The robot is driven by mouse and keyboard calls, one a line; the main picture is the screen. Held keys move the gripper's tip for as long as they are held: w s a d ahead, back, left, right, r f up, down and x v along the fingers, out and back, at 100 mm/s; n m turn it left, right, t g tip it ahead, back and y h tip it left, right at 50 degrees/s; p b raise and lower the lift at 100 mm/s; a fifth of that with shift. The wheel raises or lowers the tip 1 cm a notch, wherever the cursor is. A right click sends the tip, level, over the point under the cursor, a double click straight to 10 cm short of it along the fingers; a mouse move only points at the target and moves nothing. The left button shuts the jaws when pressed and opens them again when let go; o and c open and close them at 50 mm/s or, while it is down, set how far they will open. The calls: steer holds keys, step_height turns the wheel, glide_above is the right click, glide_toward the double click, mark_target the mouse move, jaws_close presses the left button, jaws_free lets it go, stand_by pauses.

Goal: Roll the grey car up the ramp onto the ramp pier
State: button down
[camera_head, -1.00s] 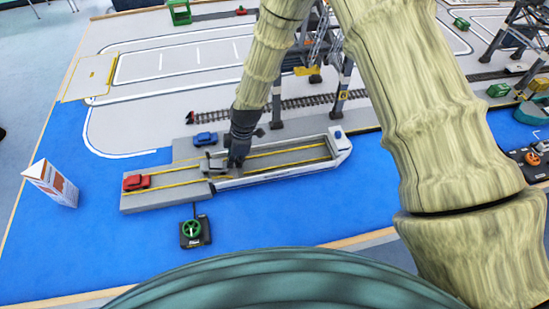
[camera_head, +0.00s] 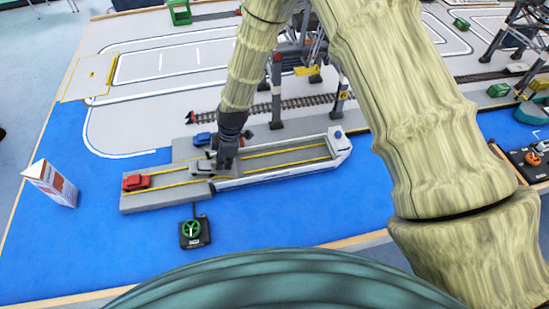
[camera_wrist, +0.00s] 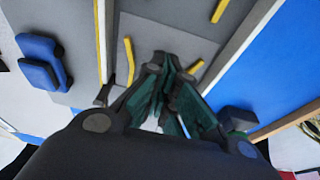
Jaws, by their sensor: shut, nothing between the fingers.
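The small grey car (camera_head: 200,167) is near the right end of the grey ramp pier (camera_head: 165,202), by the ramp where the white ship (camera_head: 285,175) meets it. My gripper (camera_head: 221,168) is shut and empty, low over the ramp just to the right of the car. I cannot tell whether the fingers touch the car. My gripper also shows in the wrist view (camera_wrist: 168,75). I cannot make out the grey car there. The ramp itself is partly hidden by my gripper.
A red car (camera_head: 137,182) stands on the pier's left end. A blue car (camera_head: 203,139) stands behind the grey car. A crane (camera_head: 305,70) stands behind the ship. Blue floor at front left is mostly clear.

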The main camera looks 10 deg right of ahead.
mark_target(205, 164)
steer(key=shift+s+a+b, duration=0.2)
steer(key=shift+a+b, duration=0.1)
steer(key=shift+a, duration=3.45)
steer(key=shift+d, duration=0.15)
steer(key=shift+w+d+r, duration=0.1)
steer(key=shift+d+r, duration=0.1)
steer(key=shift+d, duration=0.25)
steer(key=shift+a+r+p+v, duration=0.1)
steer(key=shift+a+p+v, duration=0.3)
steer(key=shift+p+v, duration=0.9)
steer(key=shift+a+r+p+v, duration=0.1)
steer(key=shift+a+p+v, duration=0.4)
steer(key=shift+v, duration=1.45)
steer(key=shift+a+r+p+v, duration=0.1)
steer(key=shift+a+p+v, duration=0.15)
steer(key=shift+p+v, duration=1.1)
steer(key=shift+r+b, duration=0.25)
steer(key=shift+b, duration=0.05)
